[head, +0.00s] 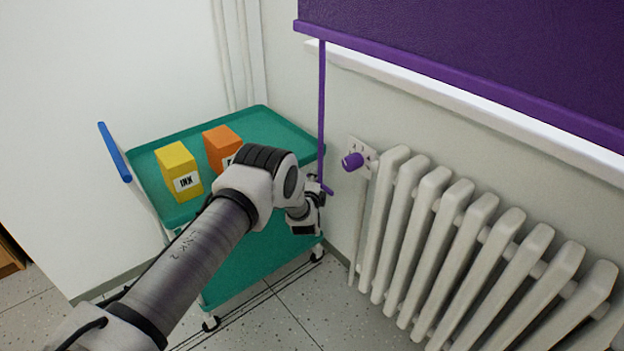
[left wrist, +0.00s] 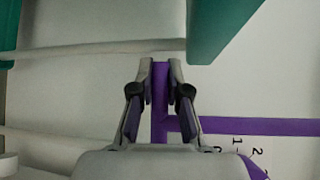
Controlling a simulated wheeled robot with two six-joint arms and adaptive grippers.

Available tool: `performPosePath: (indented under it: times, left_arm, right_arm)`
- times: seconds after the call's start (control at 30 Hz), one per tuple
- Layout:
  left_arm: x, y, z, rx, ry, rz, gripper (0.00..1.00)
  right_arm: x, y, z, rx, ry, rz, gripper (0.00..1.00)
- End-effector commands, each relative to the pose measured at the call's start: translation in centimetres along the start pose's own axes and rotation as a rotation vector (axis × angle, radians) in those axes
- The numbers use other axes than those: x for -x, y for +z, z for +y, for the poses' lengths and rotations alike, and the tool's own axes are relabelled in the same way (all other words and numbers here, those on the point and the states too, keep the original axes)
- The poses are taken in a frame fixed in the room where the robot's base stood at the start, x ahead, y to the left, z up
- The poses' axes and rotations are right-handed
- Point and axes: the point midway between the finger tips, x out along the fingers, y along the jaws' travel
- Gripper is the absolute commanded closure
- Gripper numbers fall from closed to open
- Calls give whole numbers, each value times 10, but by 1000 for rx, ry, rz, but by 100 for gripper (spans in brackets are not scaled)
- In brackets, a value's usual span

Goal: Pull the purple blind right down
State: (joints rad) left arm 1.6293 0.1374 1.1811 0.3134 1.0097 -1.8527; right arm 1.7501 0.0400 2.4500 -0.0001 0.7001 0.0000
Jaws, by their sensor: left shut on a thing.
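The purple blind (head: 490,45) covers the window at the upper right of the head view. Its bottom bar (head: 450,80) runs just above the white sill. A purple pull strap (head: 322,110) hangs from the bar's left end to a short crosspiece. My left gripper (head: 319,190) is at the strap's lower end, beside the trolley. In the left wrist view my left gripper (left wrist: 160,75) is shut on the purple pull (left wrist: 160,105), with a purple crosspiece (left wrist: 240,126) reaching right. The fingers hide part of it. My right gripper is not in view.
A green trolley (head: 262,118) with a yellow ink box (head: 178,168) and an orange box (head: 219,142) stands left of the strap. A white radiator (head: 450,235) is at the right. A purple knob (head: 352,161) sticks out from a marked wall plate close to the gripper.

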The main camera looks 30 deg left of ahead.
Motion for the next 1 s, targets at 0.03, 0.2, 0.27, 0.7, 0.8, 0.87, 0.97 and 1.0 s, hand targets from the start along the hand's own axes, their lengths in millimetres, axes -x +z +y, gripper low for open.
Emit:
performPosePath:
  times: [0.03,0.2,0.27,0.7,0.8,0.87,0.97,1.0]
  left_arm:
    - [2,0,8,-2,16,1,74]
    - [2,0,7,-2,13,1,73]
    - [2,0,7,-2,12,1,73]
    - [18,0,4,-1,10,1,73]
    - [41,0,4,-3,12,2,73]
    - [57,-1,4,-3,12,3,73]
    - [84,0,4,-3,12,3,73]
    - [93,0,4,-3,12,2,73]
  right_arm:
    - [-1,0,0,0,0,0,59]
    - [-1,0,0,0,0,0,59]
    - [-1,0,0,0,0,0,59]
    - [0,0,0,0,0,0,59]
    - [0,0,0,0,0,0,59]
    - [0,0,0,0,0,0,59]
    - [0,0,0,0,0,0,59]
    - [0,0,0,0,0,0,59]
